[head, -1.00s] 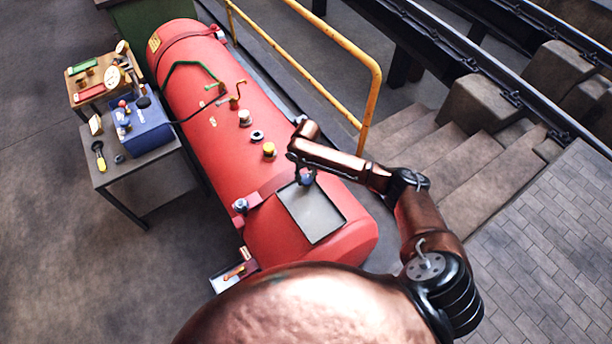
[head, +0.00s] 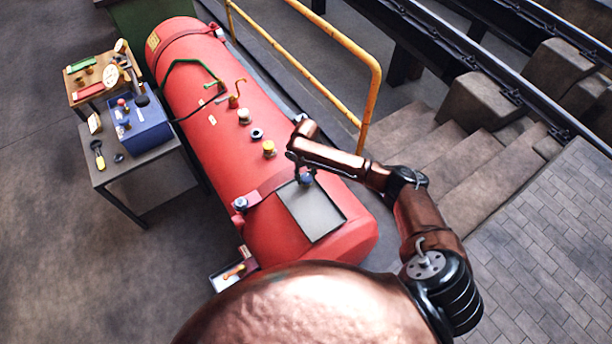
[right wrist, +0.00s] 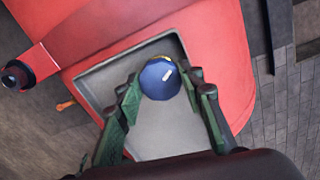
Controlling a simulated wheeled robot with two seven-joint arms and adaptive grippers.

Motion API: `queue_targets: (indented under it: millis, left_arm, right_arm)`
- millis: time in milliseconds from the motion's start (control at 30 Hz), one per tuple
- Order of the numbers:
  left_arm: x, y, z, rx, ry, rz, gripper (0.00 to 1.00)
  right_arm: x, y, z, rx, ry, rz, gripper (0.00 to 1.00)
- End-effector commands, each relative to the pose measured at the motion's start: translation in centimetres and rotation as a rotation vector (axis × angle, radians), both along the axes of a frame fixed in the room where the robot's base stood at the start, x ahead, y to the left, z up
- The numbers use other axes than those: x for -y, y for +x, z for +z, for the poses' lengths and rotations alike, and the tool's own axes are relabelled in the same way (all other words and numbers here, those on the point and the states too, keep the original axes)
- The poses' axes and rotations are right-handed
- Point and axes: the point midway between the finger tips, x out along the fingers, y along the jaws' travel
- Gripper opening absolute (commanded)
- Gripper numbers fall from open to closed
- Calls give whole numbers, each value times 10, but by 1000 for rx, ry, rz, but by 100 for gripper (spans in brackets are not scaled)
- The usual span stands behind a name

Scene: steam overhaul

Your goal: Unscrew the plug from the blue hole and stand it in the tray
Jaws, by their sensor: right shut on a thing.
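The plug, with a round blue head (right wrist: 160,78), sits between the two fingers of my right gripper (right wrist: 158,90) in the right wrist view. The right gripper is shut on it. In the head view the right gripper (head: 305,178) and the plug's dark blue head show at the far end of the grey tray (head: 330,224). The tray lies on top of the red boiler; it also shows in the right wrist view (right wrist: 172,138), behind the plug. The plug's lower end is hidden, so I cannot tell whether it touches the tray floor. My left gripper is out of view.
A yellow-topped fitting (head: 269,148), a dark ring (head: 257,134) and a pale fitting (head: 244,116) line the red boiler (head: 205,130). A blue box (head: 153,130) stands on a side table at left. A yellow handrail (head: 372,90) runs behind the boiler.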

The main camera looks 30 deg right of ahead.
Motion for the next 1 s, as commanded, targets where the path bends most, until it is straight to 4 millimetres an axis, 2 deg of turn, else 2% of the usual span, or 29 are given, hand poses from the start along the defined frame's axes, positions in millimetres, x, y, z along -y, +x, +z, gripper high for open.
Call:
queue_targets:
  millis: [100, 133, 400, 600, 700, 1000]
  left_arm:
    - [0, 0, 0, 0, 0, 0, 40]
    - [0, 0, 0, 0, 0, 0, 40]
    - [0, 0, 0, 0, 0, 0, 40]
    - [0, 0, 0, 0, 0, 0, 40]
    - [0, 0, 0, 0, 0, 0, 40]
    - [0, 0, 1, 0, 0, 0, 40]
  right_arm:
    - [0, 0, 1, 1, 0, 0, 1]
    - [0, 0, 1, 1, 0, 0, 37]
    - [0, 0, 0, 0, 0, 0, 56]
    - [0, 0, 0, -1, 0, 0, 55]
    - [0, 0, 0, -1, 0, 0, 49]
    - [0, 0, 2, 0, 0, 0, 49]
